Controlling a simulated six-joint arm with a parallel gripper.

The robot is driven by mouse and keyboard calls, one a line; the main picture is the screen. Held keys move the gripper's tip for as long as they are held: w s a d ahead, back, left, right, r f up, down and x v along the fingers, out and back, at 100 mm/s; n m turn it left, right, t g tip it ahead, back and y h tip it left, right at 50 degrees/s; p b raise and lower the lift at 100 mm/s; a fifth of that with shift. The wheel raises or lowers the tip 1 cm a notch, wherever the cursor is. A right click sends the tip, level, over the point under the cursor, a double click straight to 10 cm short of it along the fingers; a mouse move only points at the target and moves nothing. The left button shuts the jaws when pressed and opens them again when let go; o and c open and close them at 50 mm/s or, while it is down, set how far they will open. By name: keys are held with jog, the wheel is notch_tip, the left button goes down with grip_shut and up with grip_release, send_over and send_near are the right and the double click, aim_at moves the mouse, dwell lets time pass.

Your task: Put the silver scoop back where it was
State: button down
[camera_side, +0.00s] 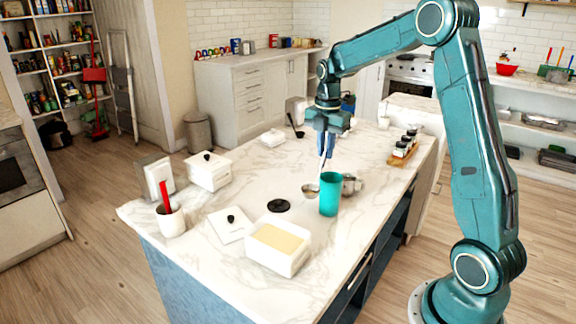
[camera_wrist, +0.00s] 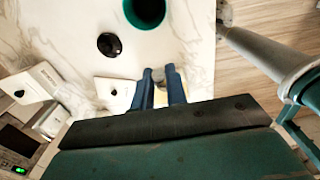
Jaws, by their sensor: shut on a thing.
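My gripper (camera_side: 326,150) points down above the marble counter, behind the teal cup (camera_side: 329,195). It is shut on the thin, upright handle of the silver scoop (camera_side: 311,190). The scoop's bowl hangs low, left of the cup; I cannot tell whether it touches the counter. In the wrist view, my blue fingers (camera_wrist: 160,85) stand close together, with a small greyish part between their tips. An open white canister (camera_side: 280,262) with pale yellow contents stands at the front. Its likely lid (camera_side: 230,226), white with a black knob, lies to its left.
The teal cup also shows in the wrist view (camera_wrist: 145,8), near a black disc (camera_wrist: 109,44). A silver cup (camera_side: 351,185) stands close behind it. A lidded white canister (camera_side: 208,171), a crock with a red utensil (camera_side: 171,219) and a wooden tray of jars (camera_side: 404,152) stand farther out.

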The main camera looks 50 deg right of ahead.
notch_tip(320, 180, down, 9)
jog(key=shift+f, duration=2.3)
jog(key=c, duration=1.4)
grip_release()
jog(key=shift+f, duration=0.1)
notch_tip(320, 180, up, 12)
jog(key=shift+r, duration=0.1)
